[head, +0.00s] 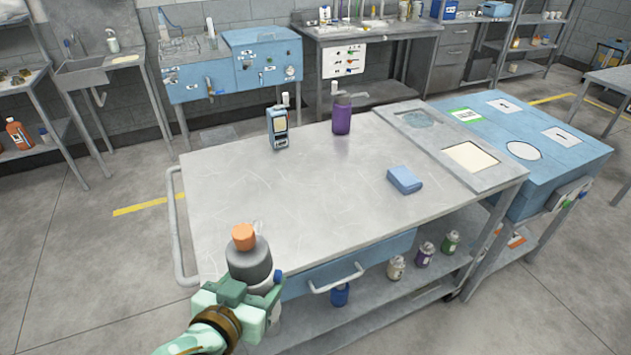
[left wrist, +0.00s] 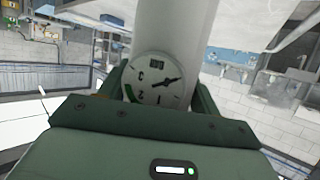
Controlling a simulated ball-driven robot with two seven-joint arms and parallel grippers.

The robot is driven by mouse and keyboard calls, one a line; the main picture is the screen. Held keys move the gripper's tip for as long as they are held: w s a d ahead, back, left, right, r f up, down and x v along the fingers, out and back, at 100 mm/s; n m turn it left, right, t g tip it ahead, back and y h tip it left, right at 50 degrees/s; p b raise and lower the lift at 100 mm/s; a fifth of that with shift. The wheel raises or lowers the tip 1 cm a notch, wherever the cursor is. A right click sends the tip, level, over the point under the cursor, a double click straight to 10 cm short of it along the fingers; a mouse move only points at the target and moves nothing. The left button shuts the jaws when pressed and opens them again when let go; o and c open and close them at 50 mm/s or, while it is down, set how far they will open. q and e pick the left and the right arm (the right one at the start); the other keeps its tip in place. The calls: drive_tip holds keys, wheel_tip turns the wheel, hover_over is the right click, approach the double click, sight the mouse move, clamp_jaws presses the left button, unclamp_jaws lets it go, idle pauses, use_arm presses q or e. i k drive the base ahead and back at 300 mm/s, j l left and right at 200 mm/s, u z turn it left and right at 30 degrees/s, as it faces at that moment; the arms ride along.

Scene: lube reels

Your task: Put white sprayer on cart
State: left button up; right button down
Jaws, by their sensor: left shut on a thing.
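My left gripper (head: 252,298) is shut on the white sprayer, which has a grey upper part (head: 250,265) and an orange cap (head: 243,237). In the left wrist view its white body (left wrist: 175,30) stands between the fingers, with a round dial gauge (left wrist: 157,80) facing the camera. The sprayer looks about upright at the near left corner of the cart (head: 300,215). It overlaps that corner in the head view; I cannot tell its height over the top or whether it touches. My right gripper is not in view.
On the cart stand a blue handheld device (head: 278,128) and a purple bottle (head: 342,116) at the back, and a blue block (head: 404,179) at the right. The middle and left of the top are clear. A handle (head: 177,230) sticks out at left. Small bottles stand on the lower shelf.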

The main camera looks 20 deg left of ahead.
sight(223, 164)
drive_tip(key=j+z, duration=0.2)
drive_tip(key=j, duration=0.25)
drive_tip(key=j+z, duration=0.2)
drive_tip(key=j, duration=0.2)
drive_tip(key=j+z, duration=0.25)
drive_tip(key=j, duration=0.15)
drive_tip(key=k+j+z, duration=0.2)
drive_tip(key=j, duration=0.2)
drive_tip(key=k+j+z, duration=0.2)
drive_tip(key=j, duration=0.2)
drive_tip(key=j+z, duration=0.2)
drive_tip(key=j, duration=0.2)
